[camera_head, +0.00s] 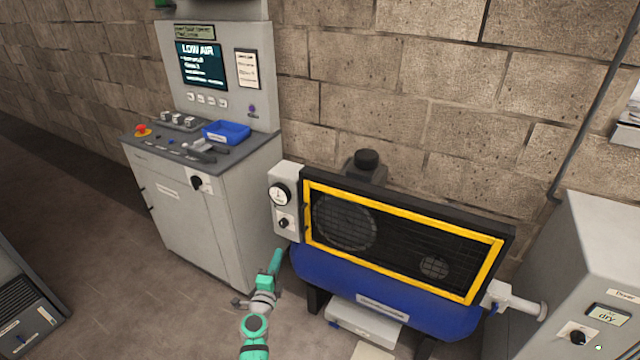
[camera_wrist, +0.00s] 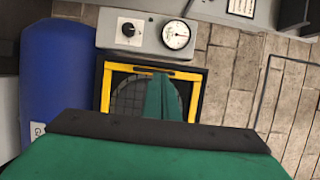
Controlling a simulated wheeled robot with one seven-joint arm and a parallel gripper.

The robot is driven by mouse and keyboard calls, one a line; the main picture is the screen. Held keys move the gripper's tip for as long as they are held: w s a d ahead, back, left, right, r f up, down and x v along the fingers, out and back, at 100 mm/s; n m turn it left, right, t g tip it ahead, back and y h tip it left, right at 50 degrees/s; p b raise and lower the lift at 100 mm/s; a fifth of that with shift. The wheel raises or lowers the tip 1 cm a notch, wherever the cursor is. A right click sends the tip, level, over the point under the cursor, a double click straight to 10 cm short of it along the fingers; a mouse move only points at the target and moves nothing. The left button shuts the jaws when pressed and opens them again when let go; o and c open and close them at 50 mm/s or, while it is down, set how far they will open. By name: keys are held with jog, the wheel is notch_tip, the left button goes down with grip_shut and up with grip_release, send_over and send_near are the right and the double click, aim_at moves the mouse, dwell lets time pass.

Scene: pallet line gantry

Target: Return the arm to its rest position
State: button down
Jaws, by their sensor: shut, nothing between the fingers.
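My arm reaches up from the bottom of the head view, in front of the blue compressor (camera_head: 400,305). My gripper (camera_head: 277,256) is at its upper end, in front of the compressor's left end and below the small gauge box (camera_head: 285,205). In the wrist view my green gripper (camera_wrist: 163,80) is shut and empty. It shows against the yellow-framed mesh guard (camera_wrist: 105,85). I cannot tell how far it is from the guard; no contact shows. My own green and black wrist housing hides the lower part of the wrist view.
A grey control cabinet (camera_head: 185,210) with a "LOW AIR" screen (camera_head: 201,65) and a blue tray (camera_head: 226,131) stands at left. A grey dryer cabinet (camera_head: 590,260) stands at right. A block wall (camera_head: 420,80) closes the back. Open floor (camera_head: 130,310) lies left of my arm.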

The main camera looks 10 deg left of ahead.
jog(key=s+d+f+n, duration=0.1)
jog(key=s+d+n, duration=0.1)
jog(key=s+d, duration=0.35)
jog(key=s+d+f+n+t, duration=0.1)
jog(key=s+d+n, duration=0.15)
jog(key=d, duration=0.65)
jog(key=s+d+f+n, duration=0.1)
jog(key=s+d+n, duration=0.15)
jog(key=d, duration=0.55)
jog(key=s+d+f+n, duration=0.1)
jog(key=s+d+n, duration=0.25)
jog(key=s, duration=0.55)
jog(key=s+d+n, duration=0.2)
jog(key=s+d, duration=0.3)
jog(key=s, duration=0.5)
jog(key=s+a+r+n+g, duration=0.1)
jog(key=s+r, duration=0.2)
jog(key=s, duration=0.6)
jog(key=s+a+r+n+g, duration=0.1)
jog(key=s+r+n, duration=0.1)
jog(key=s, duration=0.6)
jog(key=s+a+r+n+g+h, duration=0.1)
jog(key=s+r, duration=0.3)
jog(key=s, duration=0.5)
jog(key=shift+s+r+n+g, duration=0.3)
jog(key=shift+r+n, duration=0.1)
jog(key=shift+n, duration=0.05)
jog(key=c, duration=2.5)
grip_release()
jog(key=shift+a, duration=0.1)
